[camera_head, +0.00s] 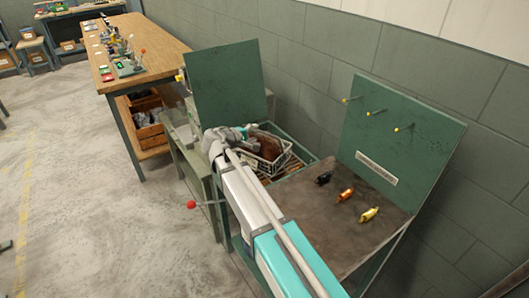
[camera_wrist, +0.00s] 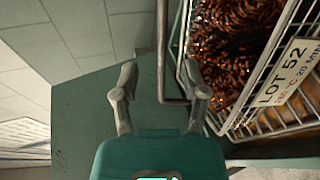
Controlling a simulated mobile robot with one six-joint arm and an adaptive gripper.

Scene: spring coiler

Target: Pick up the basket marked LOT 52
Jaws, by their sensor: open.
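The wire basket (camera_wrist: 262,88) fills the right side of the wrist view, with a white tag (camera_wrist: 287,72) reading LOT 52 and coppery brown coils inside. A bent grey bar (camera_wrist: 162,50), seemingly its handle, stands out from its left side. My gripper (camera_wrist: 162,70) is open, with one finger on each side of this bar. The right finger is close to the basket's edge; I cannot tell if it touches. In the head view the basket (camera_head: 272,164) sits in a green frame beyond my arm, which partly hides it.
A green upright panel (camera_head: 226,84) stands behind the basket. To the right, a worktop (camera_head: 318,220) holds a black, an orange and a yellow piece before a pegged green board (camera_head: 400,140). A red-knobbed lever (camera_head: 192,204) is at left. A wooden bench (camera_head: 150,52) stands farther back.

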